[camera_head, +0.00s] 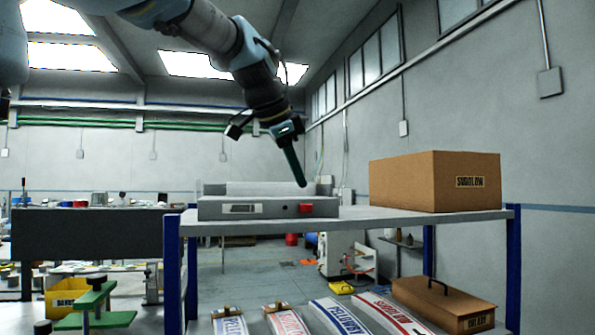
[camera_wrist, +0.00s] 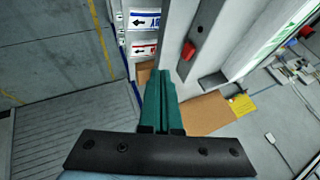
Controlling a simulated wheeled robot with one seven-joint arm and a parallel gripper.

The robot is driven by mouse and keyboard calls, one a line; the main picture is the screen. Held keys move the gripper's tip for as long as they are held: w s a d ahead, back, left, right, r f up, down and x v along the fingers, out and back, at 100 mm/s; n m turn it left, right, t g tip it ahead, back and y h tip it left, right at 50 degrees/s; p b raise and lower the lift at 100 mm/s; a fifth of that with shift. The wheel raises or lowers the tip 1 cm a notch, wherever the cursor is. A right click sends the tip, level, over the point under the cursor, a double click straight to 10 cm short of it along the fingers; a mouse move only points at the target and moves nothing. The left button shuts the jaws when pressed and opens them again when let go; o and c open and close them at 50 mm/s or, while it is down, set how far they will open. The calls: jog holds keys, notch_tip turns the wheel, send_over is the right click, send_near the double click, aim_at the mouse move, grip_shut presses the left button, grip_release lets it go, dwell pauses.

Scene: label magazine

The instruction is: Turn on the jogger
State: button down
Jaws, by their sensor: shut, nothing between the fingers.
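The jogger (camera_head: 270,209) is a low grey box on the shelf top, with a small display (camera_head: 242,208) at the left of its front and a red switch (camera_head: 305,208) at the right. The red switch also shows in the wrist view (camera_wrist: 188,51), on the jogger's front face (camera_wrist: 200,30). My gripper (camera_head: 302,183) is shut and empty, its green fingers slanting down just above the switch in the head view. In the wrist view the fingertips (camera_wrist: 161,73) are left of and below the switch, and no contact shows. I cannot tell the switch's position.
A cardboard box (camera_head: 400,183) stands right of the jogger on the shelf (camera_head: 385,222). Below are curved label pieces (camera_head: 345,316) and a brown case (camera_head: 445,300). Blue posts (camera_head: 173,270) hold the shelf. A dark-fronted bench (camera_head: 90,235) stands at left. Open floor (camera_wrist: 50,50) shows in the wrist view.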

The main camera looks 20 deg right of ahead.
aim_at(306, 208)
jog(key=shift+w+d+f+p, duration=0.65)
jog(key=shift+w+d+f, duration=0.1)
jog(key=shift+w+f, duration=0.25)
jog(key=shift+w+d+f+p, duration=0.6)
jog(key=shift+w+d+f, duration=0.25)
jog(key=shift+w, duration=0.2)
jog(key=shift+w+d+f+p, duration=0.7)
jog(key=shift+w+f, duration=0.25)
jog(key=shift+w, duration=0.1)
jog(key=shift+w+d+b, duration=0.25)
jog(key=shift+b, duration=0.05)
jog(key=shift+d, duration=0.1)
jog(key=shift+s+d, duration=0.2)
jog(key=shift+d, duration=0.45)
jog(key=shift+s, duration=0.1)
